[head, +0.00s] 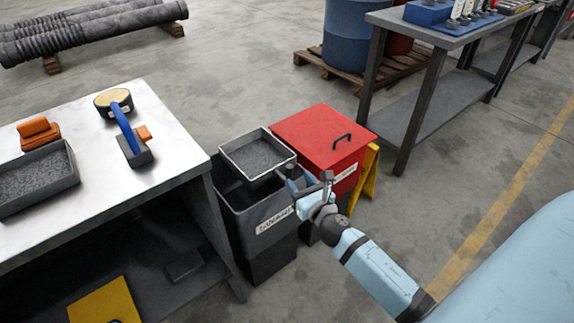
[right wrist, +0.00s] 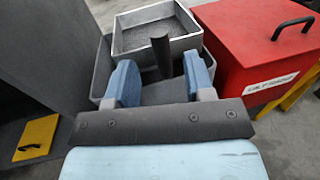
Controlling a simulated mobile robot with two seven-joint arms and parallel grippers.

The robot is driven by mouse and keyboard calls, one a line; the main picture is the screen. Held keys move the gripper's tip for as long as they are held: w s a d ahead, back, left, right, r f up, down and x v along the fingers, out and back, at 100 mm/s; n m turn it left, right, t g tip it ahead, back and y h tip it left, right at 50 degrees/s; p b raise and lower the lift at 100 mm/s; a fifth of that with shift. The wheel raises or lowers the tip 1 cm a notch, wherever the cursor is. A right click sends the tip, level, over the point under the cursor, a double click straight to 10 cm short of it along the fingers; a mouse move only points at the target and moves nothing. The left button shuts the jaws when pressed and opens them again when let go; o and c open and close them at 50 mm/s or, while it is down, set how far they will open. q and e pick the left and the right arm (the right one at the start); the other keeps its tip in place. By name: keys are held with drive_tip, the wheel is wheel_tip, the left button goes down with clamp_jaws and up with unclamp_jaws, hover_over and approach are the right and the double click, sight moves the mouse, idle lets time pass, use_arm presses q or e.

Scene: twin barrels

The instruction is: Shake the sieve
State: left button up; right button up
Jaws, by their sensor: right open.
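The sieve (head: 273,170) is a square light-metal frame with a grey mesh floor. It sits at the open top of a dark grey bin (head: 262,250) with a white label. In the right wrist view the sieve (right wrist: 134,57) has a dark handle (right wrist: 162,57) sticking out towards me. My right gripper (head: 291,180) is at the sieve's near right corner. Its blue fingers are open (right wrist: 159,80), one on each side of the handle and apart from it. My left gripper is not in view.
A red lidded bin (head: 305,132) stands directly right of the dark bin, with a yellow stand (head: 369,178) beside it. A grey bench (head: 420,105) stands at the back right.

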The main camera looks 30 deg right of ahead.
sight(292, 172)
drive_tip(key=w, duration=0.6)
drive_tip(key=shift+w+d+b, duration=0.2)
drive_tip(key=shift+d+b, duration=0.1)
drive_tip(key=shift+d, duration=0.05)
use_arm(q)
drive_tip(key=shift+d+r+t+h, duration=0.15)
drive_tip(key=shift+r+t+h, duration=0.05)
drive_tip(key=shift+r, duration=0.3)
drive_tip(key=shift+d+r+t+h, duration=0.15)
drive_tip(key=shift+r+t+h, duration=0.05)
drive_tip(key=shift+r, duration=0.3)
use_arm(e)
drive_tip(key=shift+w+d, duration=0.1)
drive_tip(key=shift+w, duration=0.6)
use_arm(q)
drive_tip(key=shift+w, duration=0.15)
use_arm(e)
drive_tip(key=shift+c, duration=0.5)
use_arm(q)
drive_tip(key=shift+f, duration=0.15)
use_arm(e)
clamp_jaws()
